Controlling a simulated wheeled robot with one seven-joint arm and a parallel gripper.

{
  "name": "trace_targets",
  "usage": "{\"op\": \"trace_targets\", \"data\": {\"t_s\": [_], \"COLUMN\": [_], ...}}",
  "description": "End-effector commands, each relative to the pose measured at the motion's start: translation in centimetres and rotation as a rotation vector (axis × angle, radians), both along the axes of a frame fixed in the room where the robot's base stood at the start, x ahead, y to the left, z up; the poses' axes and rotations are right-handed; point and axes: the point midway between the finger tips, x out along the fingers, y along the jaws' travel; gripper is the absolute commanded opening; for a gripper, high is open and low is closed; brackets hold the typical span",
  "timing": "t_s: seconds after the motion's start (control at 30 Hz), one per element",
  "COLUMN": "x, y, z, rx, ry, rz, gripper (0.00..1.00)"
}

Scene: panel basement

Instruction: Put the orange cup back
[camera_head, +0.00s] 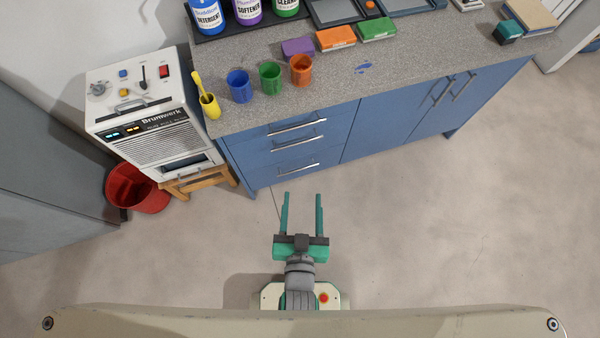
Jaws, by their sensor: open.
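The orange cup (301,71) stands upright on the grey speckled counter (420,55), near its front edge. It is at the right end of a row with a green cup (270,77) and a blue cup (240,86). My gripper (302,196) is open and empty, with its green fingers pointing toward the blue cabinet. It is over the floor in front of the drawers, well apart from the orange cup.
Purple (297,47), orange (336,39) and green boxes (377,29) lie behind the cups. A blue spill-like mark (364,69) is right of them. A white machine (147,115) and red bucket (137,188) are left.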

Motion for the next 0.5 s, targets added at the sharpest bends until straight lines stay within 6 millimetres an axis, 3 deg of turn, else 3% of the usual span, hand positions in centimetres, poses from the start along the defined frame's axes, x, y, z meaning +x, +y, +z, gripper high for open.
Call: {"op": "trace_targets", "data": {"t_s": [0.03, 0.2, 0.33, 0.5], "x": [-2.0, -6.7, -9.0, -10.1], "y": [0.1, 0.2, 0.4, 0.6], "z": [0.0, 1.5, 2.6, 3.3], "rx": [-0.009, -0.033, -0.044, -0.050], "ry": [0.003, -0.023, -0.040, -0.053], "rz": [0.004, 0.022, 0.039, 0.047], "gripper": [0.55, 0.55, 0.55, 0.55]}}
